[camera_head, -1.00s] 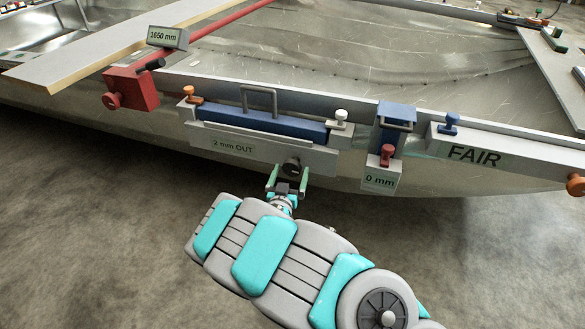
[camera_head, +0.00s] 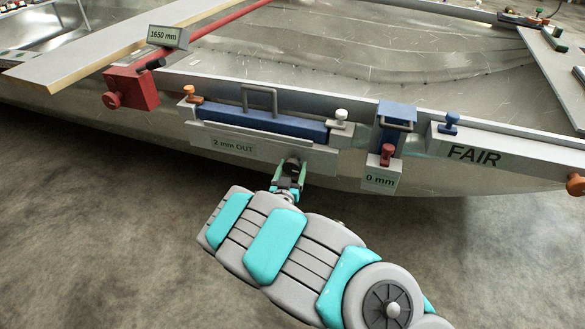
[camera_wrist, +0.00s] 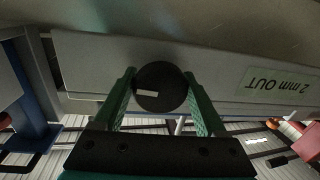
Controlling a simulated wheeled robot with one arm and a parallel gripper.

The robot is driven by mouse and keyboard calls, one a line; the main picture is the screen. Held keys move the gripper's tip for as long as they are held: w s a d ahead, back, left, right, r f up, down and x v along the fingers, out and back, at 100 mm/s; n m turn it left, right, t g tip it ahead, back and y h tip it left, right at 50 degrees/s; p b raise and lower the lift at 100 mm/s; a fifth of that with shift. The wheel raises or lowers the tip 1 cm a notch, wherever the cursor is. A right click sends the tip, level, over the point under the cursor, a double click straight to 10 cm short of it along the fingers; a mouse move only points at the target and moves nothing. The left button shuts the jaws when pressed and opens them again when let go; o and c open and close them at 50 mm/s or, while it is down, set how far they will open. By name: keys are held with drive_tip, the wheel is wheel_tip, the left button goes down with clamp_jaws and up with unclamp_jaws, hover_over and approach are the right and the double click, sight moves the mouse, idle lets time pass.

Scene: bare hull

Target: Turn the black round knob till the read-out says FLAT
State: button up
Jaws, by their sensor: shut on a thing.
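The black round knob (camera_wrist: 160,88) sits on the front of a grey panel (camera_wrist: 212,80), with a white mark on its face. My gripper (camera_wrist: 160,98) has its two green fingers shut on the knob, one on each side. In the head view my gripper (camera_head: 291,172) is at the panel's lower right, and its fingers largely hide the knob. The read-out (camera_head: 234,146) on the panel says "2 mm OUT". It also shows upside down in the wrist view (camera_wrist: 281,86).
A blue block with a grey handle (camera_head: 260,127) lies above the panel, between an orange knob (camera_head: 190,92) and a white knob (camera_head: 341,116). To the right is a red knob (camera_head: 387,154) over a "0 mm" plate (camera_head: 381,181). Open floor lies below the hull.

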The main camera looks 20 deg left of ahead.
drive_tip(key=c, duration=0.6)
drive_tip(key=shift+m+b, duration=0.3)
drive_tip(key=m+b, duration=0.3)
drive_tip(key=shift+a+f+m+b, duration=0.1)
drive_tip(key=shift+f+m+b, duration=0.15)
drive_tip(key=shift+m+b, duration=0.1)
drive_tip(key=m+t+b, duration=0.1)
drive_tip(key=m+b, duration=0.3)
drive_tip(key=b, duration=0.2)
drive_tip(key=shift+f+m+h, duration=0.15)
drive_tip(key=shift+m+h, duration=0.15)
drive_tip(key=shift+m, duration=0.05)
drive_tip(key=m+b, duration=0.3)
drive_tip(key=b, duration=0.1)
drive_tip(key=shift+m, duration=0.4)
drive_tip(key=shift+r+m+h+b, duration=0.25)
drive_tip(key=shift+m+b, duration=0.25)
drive_tip(key=shift+m, duration=0.45)
drive_tip(key=shift+r+m+h+b, duration=0.25)
drive_tip(key=shift+m+b, duration=0.25)
drive_tip(key=shift+m, duration=0.45)
drive_tip(key=o, duration=1.3)
